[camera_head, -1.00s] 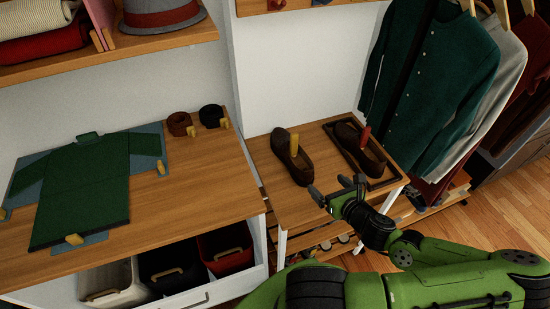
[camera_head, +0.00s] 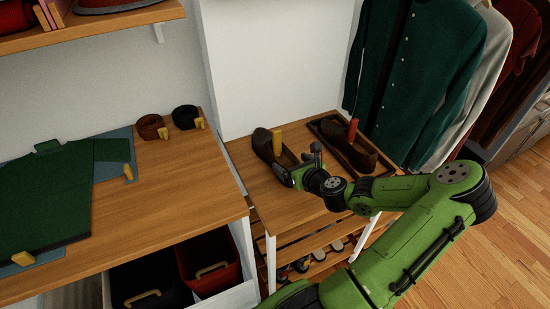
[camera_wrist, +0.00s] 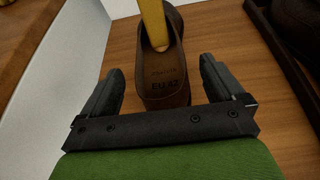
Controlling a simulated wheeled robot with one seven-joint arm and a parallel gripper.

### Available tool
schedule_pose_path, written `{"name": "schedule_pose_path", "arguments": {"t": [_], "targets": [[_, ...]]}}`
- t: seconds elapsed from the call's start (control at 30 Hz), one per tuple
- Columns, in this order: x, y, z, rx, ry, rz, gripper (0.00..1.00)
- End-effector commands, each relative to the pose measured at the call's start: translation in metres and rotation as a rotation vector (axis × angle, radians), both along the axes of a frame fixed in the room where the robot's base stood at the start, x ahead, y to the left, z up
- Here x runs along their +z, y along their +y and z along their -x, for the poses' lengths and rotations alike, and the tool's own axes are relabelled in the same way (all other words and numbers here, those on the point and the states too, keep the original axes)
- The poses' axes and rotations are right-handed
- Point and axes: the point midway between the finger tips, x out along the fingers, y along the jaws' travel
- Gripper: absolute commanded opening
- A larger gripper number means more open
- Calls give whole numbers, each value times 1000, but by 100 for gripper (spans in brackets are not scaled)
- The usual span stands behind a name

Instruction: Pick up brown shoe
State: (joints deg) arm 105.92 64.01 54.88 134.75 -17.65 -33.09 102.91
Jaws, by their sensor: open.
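The brown shoe (camera_head: 264,146) stands on the small wooden shoe bench, with a yellow upright handle (camera_head: 277,141) rising from it. In the wrist view the heel end of the shoe (camera_wrist: 163,85) lies ahead of and between the two fingers, with its insole and the yellow handle (camera_wrist: 153,24) showing. My gripper (camera_head: 301,165) is open and empty at the near right end of the shoe; in the wrist view its fingers (camera_wrist: 160,88) stand to either side of the heel, with gaps. The front of the shoe is cut off in the wrist view.
A darker shoe (camera_head: 343,145) with a red handle sits in a black tray (camera_head: 366,175) to the right. A desk (camera_head: 185,195) with folded green clothing and rolled belts stands left. Hanging clothes (camera_head: 415,75) are behind on the right. A white wall (camera_head: 265,65) stands behind the bench.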

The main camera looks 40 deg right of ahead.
Motion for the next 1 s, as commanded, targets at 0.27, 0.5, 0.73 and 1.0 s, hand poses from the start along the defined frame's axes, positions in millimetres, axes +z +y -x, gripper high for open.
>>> {"name": "schedule_pose_path", "arguments": {"t": [0.27,0.5,0.73,1.0], "targets": [[-11,-6,-23,-1,1,-1,95],[-10,-6,-22,-1,1,0,74],[-10,-6,-22,-1,1,0,38],[-9,-6,-22,-1,-3,0,21]]}}
